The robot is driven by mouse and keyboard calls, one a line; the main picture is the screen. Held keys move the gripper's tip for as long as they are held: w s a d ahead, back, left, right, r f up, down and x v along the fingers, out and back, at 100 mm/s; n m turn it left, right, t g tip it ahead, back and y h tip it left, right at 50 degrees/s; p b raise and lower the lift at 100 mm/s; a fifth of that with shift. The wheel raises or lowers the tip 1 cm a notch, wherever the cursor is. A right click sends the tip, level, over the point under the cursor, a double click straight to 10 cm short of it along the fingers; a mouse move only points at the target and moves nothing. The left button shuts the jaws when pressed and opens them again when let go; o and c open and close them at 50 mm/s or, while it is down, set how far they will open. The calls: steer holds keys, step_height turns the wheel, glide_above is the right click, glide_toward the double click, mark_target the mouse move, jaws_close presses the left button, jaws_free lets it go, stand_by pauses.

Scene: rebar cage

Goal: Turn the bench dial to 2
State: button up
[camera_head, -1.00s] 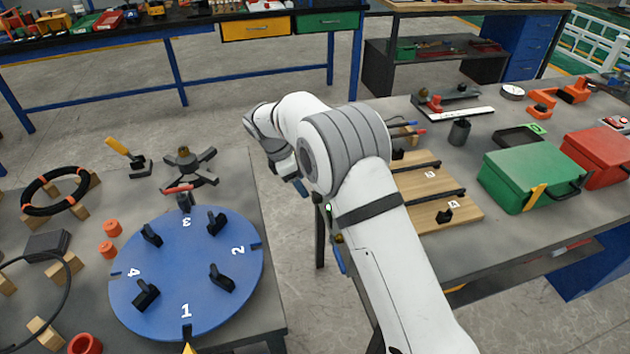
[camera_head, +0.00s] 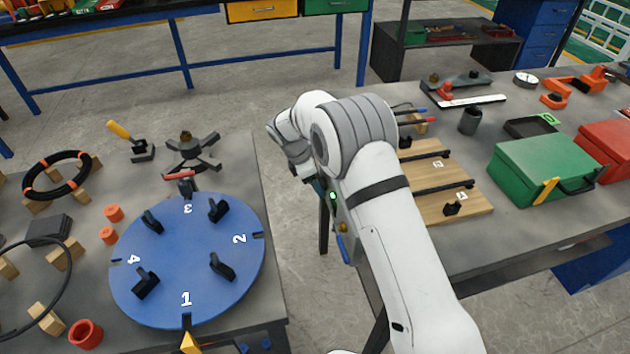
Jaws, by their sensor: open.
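The bench dial is a flat blue disc (camera_head: 185,255) on the left bench, marked 1, 2, 3 and 4 in white. Several black upright pegs stand on it. The 1 is at the near edge, beside a yellow pointer (camera_head: 190,343); the 2 is at the right, the 3 at the far side, the 4 at the left. My gripper (camera_head: 318,186) hangs over the gap between the benches, right of the dial and apart from it. It is mostly hidden by my arm, with a blue tip showing; it is open, and I see nothing held.
A black handwheel-like fixture (camera_head: 191,152) and a yellow-handled lever (camera_head: 130,140) stand behind the dial. A black ring with orange bands (camera_head: 56,174) and orange cylinders lie left. The right bench holds a wooden board (camera_head: 440,190) and green case (camera_head: 545,167). Floor shows between the benches.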

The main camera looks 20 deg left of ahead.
steer(key=shift+c, duration=0.4)
steer(key=c, duration=0.9)
steer(key=shift+f+t+b, duration=0.1)
steer(key=shift+t+b, duration=0.2)
steer(key=shift+b, duration=0.25)
steer(key=t+y+b, duration=0.1)
steer(key=t+b, duration=0.1)
steer(key=b, duration=0.6)
steer(key=m+t+y+b, duration=0.1)
steer(key=t+y+b, duration=0.1)
steer(key=b, duration=0.7)
steer(key=s+f+m+t+y+b, duration=0.1)
steer(key=t+b, duration=0.2)
steer(key=b, duration=0.6)
steer(key=shift+s+d+t+y, duration=0.1)
steer(key=shift+d+t+y, duration=0.2)
steer(key=shift+d, duration=0.05)
steer(key=shift+r+t+b, duration=0.2)
steer(key=shift+t+b, duration=0.1)
steer(key=shift+b, duration=0.85)
steer(key=shift+r, duration=0.1)
